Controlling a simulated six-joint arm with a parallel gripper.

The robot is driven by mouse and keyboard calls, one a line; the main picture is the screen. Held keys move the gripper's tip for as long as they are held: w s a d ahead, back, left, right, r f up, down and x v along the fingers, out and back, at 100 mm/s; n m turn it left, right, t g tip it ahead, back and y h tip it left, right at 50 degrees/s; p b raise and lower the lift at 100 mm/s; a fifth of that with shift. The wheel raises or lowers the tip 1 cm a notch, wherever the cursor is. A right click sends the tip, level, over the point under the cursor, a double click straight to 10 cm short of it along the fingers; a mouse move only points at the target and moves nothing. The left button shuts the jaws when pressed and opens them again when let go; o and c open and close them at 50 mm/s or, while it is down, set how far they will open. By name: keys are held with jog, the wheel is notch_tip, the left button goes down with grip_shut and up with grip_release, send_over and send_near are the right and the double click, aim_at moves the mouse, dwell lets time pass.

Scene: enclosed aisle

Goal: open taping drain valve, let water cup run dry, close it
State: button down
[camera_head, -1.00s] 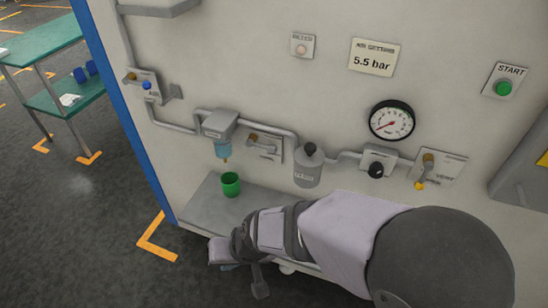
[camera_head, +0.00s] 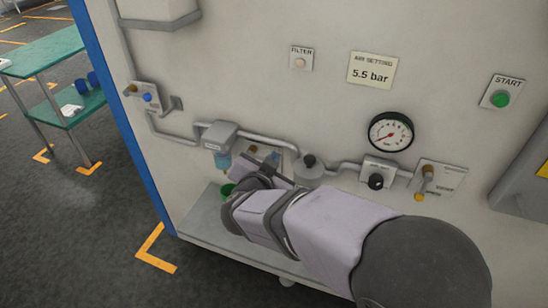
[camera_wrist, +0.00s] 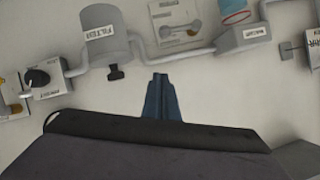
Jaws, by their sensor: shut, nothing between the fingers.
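The water cup (camera_head: 222,161) is a blue bowl under a grey head on the wall pipe; part of it also shows at the top of the wrist view (camera_wrist: 234,10). To its right, a valve plate (camera_wrist: 172,12) carries a grey lever. In the head view its brass knob (camera_head: 251,150) shows, with the rest partly behind my gripper. My gripper (camera_wrist: 160,78) is shut and empty, its blue fingers pointing at the wall below the plate in the wrist view. A green cup (camera_head: 228,188) stands on the ledge under the water cup, mostly hidden by my arm.
A grey filter canister (camera_wrist: 106,38) hangs right of the valve plate in the head view. Further right are a black regulator knob (camera_head: 376,181), a gauge (camera_head: 390,132) and another brass-topped valve (camera_head: 427,172). The ledge (camera_head: 204,220) is bare at its left end.

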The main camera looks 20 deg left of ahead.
aim_at(261, 158)
jog(key=shift+w, duration=0.15)
dwell(0.3)
jog(key=w+a+f+p, duration=0.3)
jog(key=w+f, duration=0.4)
jog(key=w, duration=0.1)
jog(key=shift+f+p, duration=0.3)
jog(key=shift+p, duration=0.1)
